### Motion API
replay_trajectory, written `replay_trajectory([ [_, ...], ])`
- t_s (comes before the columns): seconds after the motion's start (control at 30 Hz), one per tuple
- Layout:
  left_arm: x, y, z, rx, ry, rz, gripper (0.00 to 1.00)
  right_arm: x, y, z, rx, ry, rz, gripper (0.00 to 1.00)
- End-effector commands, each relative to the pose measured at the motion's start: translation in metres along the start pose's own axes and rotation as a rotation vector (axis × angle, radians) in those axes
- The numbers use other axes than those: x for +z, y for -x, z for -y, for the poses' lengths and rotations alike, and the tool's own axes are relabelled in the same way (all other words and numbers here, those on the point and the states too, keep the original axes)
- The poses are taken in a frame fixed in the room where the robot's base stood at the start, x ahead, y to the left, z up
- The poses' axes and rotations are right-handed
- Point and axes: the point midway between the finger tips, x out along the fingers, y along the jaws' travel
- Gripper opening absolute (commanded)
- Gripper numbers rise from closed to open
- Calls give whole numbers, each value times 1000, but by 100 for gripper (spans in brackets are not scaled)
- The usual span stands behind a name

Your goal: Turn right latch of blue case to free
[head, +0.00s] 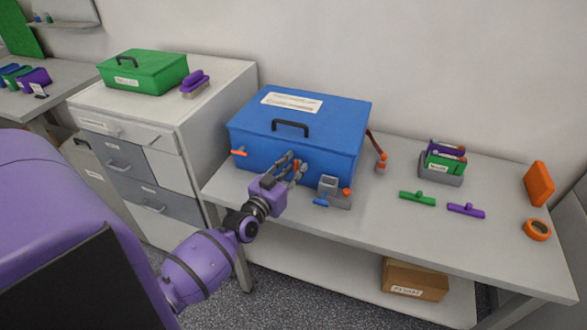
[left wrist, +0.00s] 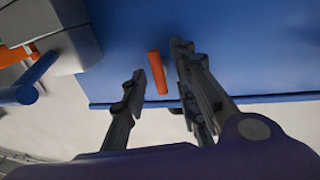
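The blue case (head: 300,120) stands shut on the workbench, with a black handle on its lid. Its left latch (head: 239,152) is a small orange bar lying about level on the front face. Its right latch (head: 297,166) is an orange bar standing about upright, partly hidden by my fingers in the head view. My left gripper (head: 289,168) is open at the case front. In the left wrist view the right latch (left wrist: 157,72) lies between the spread fingers (left wrist: 160,95), closer to the right-hand finger, with a visible gap to the left-hand one. My right gripper is not in view.
A grey device (head: 329,186) with orange and blue parts stands close to the right of my left gripper. Green (head: 417,198) and purple (head: 466,210) handled pieces, a small rack (head: 443,165) and an orange ring (head: 537,230) lie further right. The bench front between is clear.

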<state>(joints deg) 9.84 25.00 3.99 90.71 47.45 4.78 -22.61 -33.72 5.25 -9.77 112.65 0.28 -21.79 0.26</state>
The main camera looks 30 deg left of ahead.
Motion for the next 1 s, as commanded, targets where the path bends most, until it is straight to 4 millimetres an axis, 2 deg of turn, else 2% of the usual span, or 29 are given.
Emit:
replay_trajectory([
  [0.03, 0, 0, 0, 0, 0, 0, 25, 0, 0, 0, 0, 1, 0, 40],
  [0.23, 0, 0, 0, 0, 0, 0, 0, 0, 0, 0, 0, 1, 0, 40],
  [0.67, 2, 1, 0, 0, 41, -7, 0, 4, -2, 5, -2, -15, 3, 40],
  [1.0, 5, 2, 2, -1, 265, -50, 0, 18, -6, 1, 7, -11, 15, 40],
])
